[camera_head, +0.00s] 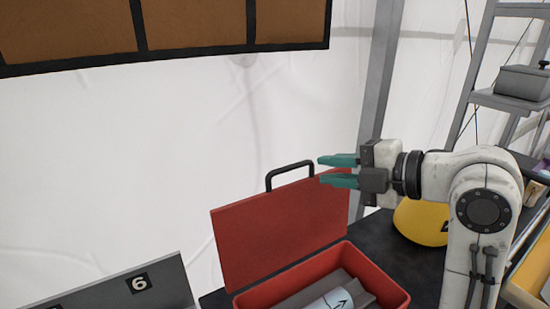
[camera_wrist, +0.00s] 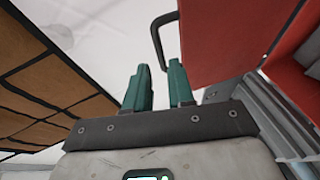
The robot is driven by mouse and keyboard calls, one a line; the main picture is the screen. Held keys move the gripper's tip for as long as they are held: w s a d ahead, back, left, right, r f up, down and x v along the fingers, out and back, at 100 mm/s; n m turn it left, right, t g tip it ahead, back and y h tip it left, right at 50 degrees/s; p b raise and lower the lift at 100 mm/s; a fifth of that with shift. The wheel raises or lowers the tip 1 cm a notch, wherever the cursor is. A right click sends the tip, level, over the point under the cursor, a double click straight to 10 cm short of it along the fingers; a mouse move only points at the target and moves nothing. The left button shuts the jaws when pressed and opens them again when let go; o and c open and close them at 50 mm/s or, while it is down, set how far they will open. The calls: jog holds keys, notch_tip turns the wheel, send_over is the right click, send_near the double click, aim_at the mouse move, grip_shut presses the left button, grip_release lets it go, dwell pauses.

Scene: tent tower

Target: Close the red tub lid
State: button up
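The red tub (camera_head: 385,281) stands on a dark table at the bottom of the head view. Its red lid (camera_head: 275,236) is open and stands up at the tub's back, with a black handle (camera_head: 290,172) on its top edge. My gripper (camera_head: 322,170) has green fingers with a gap between them and nothing in it. In the head view it appears at the lid's upper right, near the handle; I cannot tell whether it touches. In the wrist view the fingers (camera_wrist: 158,85) point up, the handle (camera_wrist: 158,35) is just beyond them, and the lid (camera_wrist: 222,38) is at right.
A grey item and a white cylinder (camera_head: 330,302) lie inside the tub. A yellow object (camera_head: 421,222) is behind my arm. A ladder-like rack (camera_head: 515,100) stands at right, and brown panels (camera_head: 80,30) hang above.

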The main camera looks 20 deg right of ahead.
aim_at(296, 168)
jog(key=p+x, duration=0.2)
jog(key=x, duration=0.8)
jog(key=shift+w+a, duration=0.2)
jog(key=shift+w, duration=0.05)
grip_shut()
jog(key=shift+f, duration=0.1)
